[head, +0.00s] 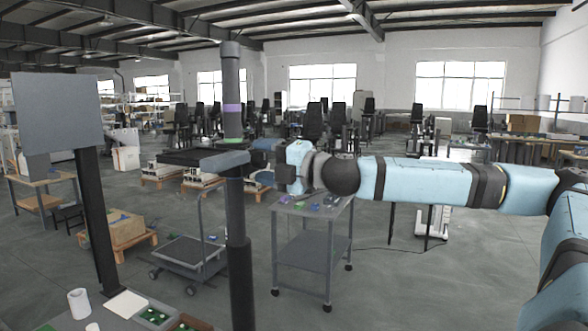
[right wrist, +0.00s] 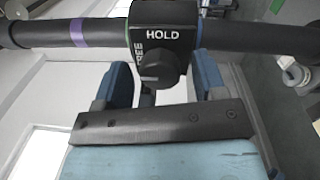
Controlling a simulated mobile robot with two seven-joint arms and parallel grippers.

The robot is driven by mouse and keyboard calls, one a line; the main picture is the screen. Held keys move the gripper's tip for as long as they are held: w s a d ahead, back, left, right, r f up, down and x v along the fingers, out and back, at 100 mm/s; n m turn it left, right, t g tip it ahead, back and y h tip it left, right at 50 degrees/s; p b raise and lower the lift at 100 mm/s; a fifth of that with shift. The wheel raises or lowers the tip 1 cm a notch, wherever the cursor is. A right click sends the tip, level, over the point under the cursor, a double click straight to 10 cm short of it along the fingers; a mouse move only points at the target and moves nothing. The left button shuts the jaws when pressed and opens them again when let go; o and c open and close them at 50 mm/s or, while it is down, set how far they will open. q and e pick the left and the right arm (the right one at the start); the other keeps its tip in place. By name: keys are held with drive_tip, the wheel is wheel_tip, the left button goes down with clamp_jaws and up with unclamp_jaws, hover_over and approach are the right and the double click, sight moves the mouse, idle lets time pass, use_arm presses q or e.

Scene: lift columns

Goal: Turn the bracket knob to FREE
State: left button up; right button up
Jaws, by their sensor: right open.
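The dark bracket (head: 226,161) sits on a tall dark column (head: 237,215) left of centre in the head view. In the right wrist view the bracket (right wrist: 192,14) carries a round black knob (right wrist: 158,62). White lettering reads HOLD above the knob and FREE, turned sideways, to its left. I cannot make out where the knob points. My right gripper (head: 279,176) is to the right of the bracket in the head view. In the right wrist view its blue fingers (right wrist: 162,80) are apart, with the knob beyond and between them; contact is not visible. My left gripper is not in view.
A purple band (head: 232,107) marks the upper column. A grey cart (head: 312,255) with small parts stands below my right arm. A flat trolley (head: 190,252) and a grey panel on a post (head: 58,110) are to the left. A bench with a white cup (head: 78,303) is at front left.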

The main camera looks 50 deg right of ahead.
drive_tip(key=b+v, duration=0.4)
drive_tip(key=v, duration=0.1)
drive_tip(key=shift+f+b, duration=0.15)
drive_tip(key=shift+b, duration=0.25)
drive_tip(key=b, duration=0.4)
approach(264, 162)
drive_tip(key=shift+v, duration=1.85)
